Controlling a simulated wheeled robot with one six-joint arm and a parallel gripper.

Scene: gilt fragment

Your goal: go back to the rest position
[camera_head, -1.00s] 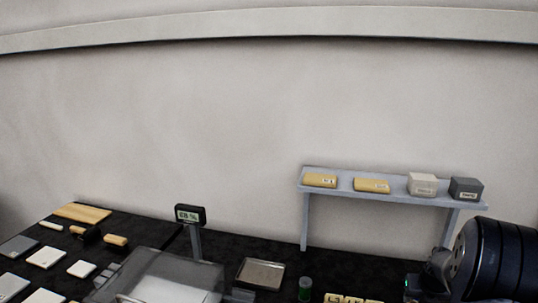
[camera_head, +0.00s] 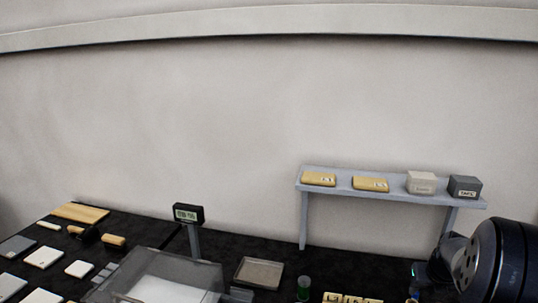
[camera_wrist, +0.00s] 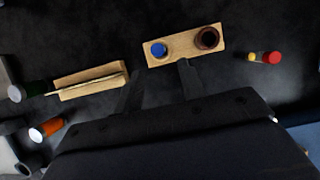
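My gripper (camera_wrist: 161,72) shows in the wrist view as two dark fingers spread apart, with nothing between them. Past the fingertips lies a wooden block (camera_wrist: 183,58) that holds a blue round piece (camera_wrist: 158,49) and a dark brown round piece (camera_wrist: 208,38). I cannot tell how far below the fingers it is. In the head view, part of my dark arm fills the lower right corner; the gripper fingers are not visible there.
The wrist view also shows a wooden holder (camera_wrist: 88,77), an orange-handled item (camera_wrist: 47,129) and a red-tipped item (camera_wrist: 267,57). In the head view are a grey shelf (camera_head: 390,194) with small boxes, a metal tray (camera_head: 259,273), a display (camera_head: 187,215) and a clear case (camera_head: 190,267).

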